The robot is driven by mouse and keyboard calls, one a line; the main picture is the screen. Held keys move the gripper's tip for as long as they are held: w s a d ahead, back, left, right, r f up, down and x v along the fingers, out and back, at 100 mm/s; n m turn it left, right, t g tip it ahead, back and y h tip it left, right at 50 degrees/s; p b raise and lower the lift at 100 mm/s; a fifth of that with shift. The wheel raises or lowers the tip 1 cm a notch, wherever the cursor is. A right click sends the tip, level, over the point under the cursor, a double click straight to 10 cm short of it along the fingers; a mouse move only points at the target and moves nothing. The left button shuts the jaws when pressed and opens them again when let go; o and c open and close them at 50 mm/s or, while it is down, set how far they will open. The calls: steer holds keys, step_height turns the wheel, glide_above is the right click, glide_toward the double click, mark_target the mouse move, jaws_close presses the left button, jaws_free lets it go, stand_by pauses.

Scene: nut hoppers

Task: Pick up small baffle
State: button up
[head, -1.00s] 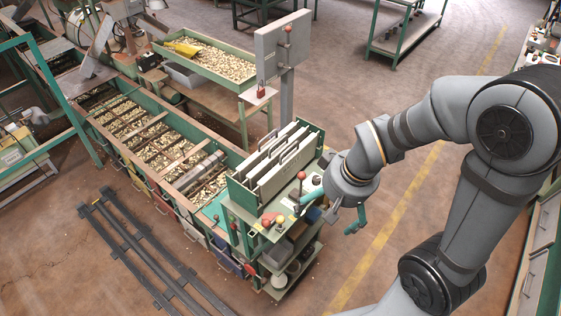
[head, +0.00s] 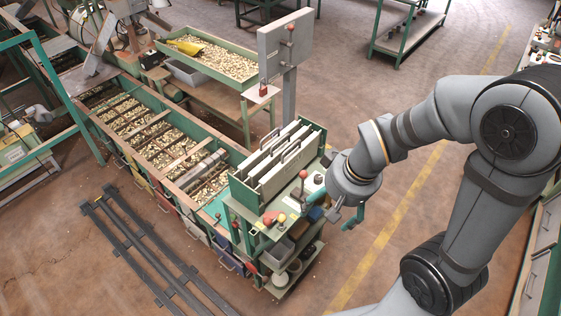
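Several upright pale baffles (head: 284,160) with handles on top stand side by side in a green rack (head: 243,193) at the near end of the hopper line. They differ in apparent size, but I cannot tell for sure which one is the small baffle. My gripper (head: 333,208) is just right of the rack's control panel, its two teal fingertips spread apart with nothing between them. It is apart from the baffles. The lower parts of the baffles are hidden by the rack and by one another.
A red-knobbed lever (head: 303,178) stands on the panel between rack and gripper. A grey box on a post (head: 284,45) rises behind the rack. Nut-filled hoppers (head: 150,135) run to the left. Dark rails (head: 140,250) lie on the floor. Open floor (head: 400,215) lies right of the gripper.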

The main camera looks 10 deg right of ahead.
steer(key=c, duration=1.2)
steer(key=shift+c, duration=0.2)
